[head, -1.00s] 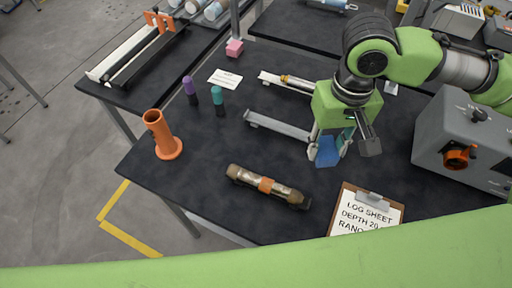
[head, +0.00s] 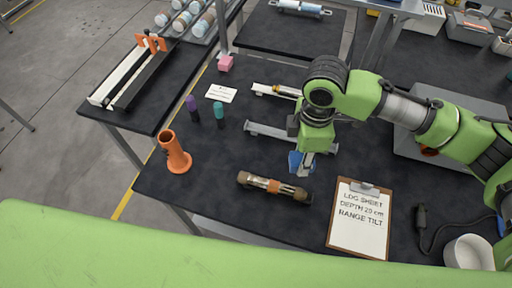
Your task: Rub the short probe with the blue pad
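The brown-and-silver probe with an orange band (head: 260,184), which looks like the short probe, lies on the black table near its front edge. My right gripper (head: 303,168) points down just behind the probe's right end. It is shut on the blue pad (head: 293,161), which is partly hidden by the fingers. The pad appears close to the probe, but I cannot tell its height or any contact. A second slim probe with a yellow part (head: 284,91) lies on a rail farther back, partly hidden by my arm. My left gripper is not in view.
An orange tube stand (head: 174,152) is at the left edge. Purple (head: 192,108) and teal (head: 219,114) capped markers stand behind it. A grey bracket (head: 270,131) lies behind the probe. A clipboard (head: 358,218) lies to its right, with a white cup (head: 468,252) beyond.

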